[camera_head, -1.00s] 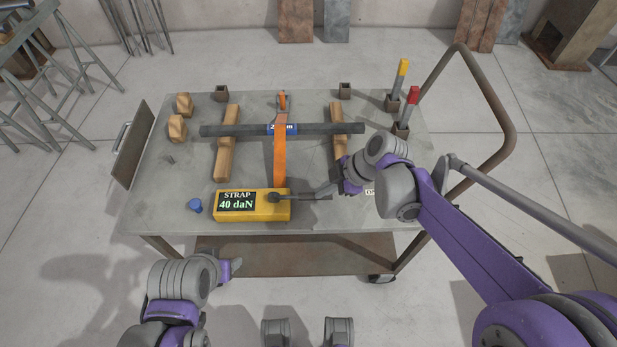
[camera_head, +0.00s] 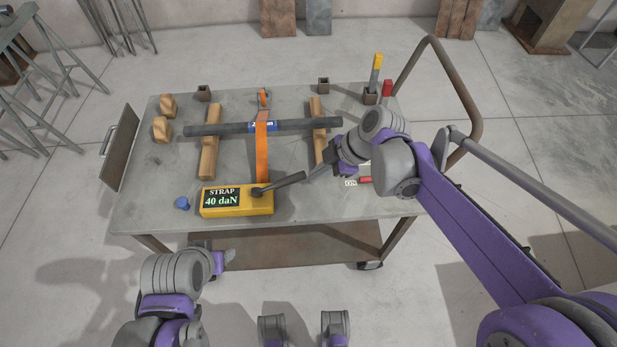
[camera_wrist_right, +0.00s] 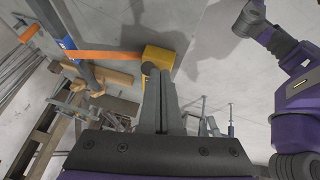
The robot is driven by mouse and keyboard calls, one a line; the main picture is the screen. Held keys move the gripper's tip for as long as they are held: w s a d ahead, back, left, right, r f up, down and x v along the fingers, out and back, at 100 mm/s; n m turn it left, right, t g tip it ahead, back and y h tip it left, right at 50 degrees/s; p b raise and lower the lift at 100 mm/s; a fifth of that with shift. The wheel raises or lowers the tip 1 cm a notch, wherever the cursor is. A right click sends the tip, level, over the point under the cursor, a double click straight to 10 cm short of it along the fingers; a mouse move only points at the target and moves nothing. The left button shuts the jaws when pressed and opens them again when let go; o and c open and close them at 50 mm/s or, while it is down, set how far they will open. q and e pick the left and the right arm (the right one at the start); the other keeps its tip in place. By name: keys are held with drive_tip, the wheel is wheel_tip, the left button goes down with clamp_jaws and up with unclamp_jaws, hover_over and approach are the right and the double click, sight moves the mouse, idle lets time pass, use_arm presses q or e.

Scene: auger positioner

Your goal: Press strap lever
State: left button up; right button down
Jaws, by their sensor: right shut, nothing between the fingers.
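The yellow strap box (camera_head: 237,203) stands at the front of the table and reads "STRAP 40 daN". Its dark lever (camera_head: 280,184) slants up to the right from a round pivot on top. The orange strap (camera_head: 262,150) runs from the box over a dark bar. My right gripper (camera_head: 311,178) is shut and empty, with its tips close to the lever's free end; contact cannot be told. In the right wrist view the shut fingers (camera_wrist_right: 159,80) point at the yellow box (camera_wrist_right: 159,56) and hide most of the lever. My left gripper (camera_head: 228,261) is low in front of the table, its jaws unclear.
The dark bar (camera_head: 215,130) lies across two wooden blocks (camera_head: 209,150). A blue knob (camera_head: 182,203) sits left of the box. A red item (camera_head: 365,180) lies under my right wrist. Yellow- and red-topped tools (camera_head: 377,62) stand at the back right.

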use_arm(q)
drive_tip(key=shift+w+a+r, duration=0.15)
drive_tip(key=shift+a+r, duration=0.05)
drive_tip(key=shift+a, duration=0.05)
use_arm(e)
drive_tip(key=v, duration=0.5)
drive_tip(key=shift+d, duration=0.4)
use_arm(q)
wheel_tip(320, 180, up, 6)
drive_tip(key=w+p, duration=0.1)
drive_tip(key=p, duration=0.4)
drive_tip(key=shift+w+p, duration=0.2)
drive_tip(key=shift+p, duration=0.15)
use_arm(e)
drive_tip(key=s+d+m+t+h, duration=0.3)
drive_tip(key=s+d+m+h, duration=0.3)
drive_tip(key=s+m, duration=0.8)
drive_tip(key=d+m, duration=0.2)
drive_tip(key=m, duration=0.3)
drive_tip(key=shift+d+f+t, duration=0.15)
drive_tip(key=shift+f+t, duration=0.15)
drive_tip(key=shift+f, duration=0.1)
use_arm(q)
drive_tip(key=shift+r, duration=0.1)
use_arm(e)
drive_tip(key=shift+s, duration=0.15)
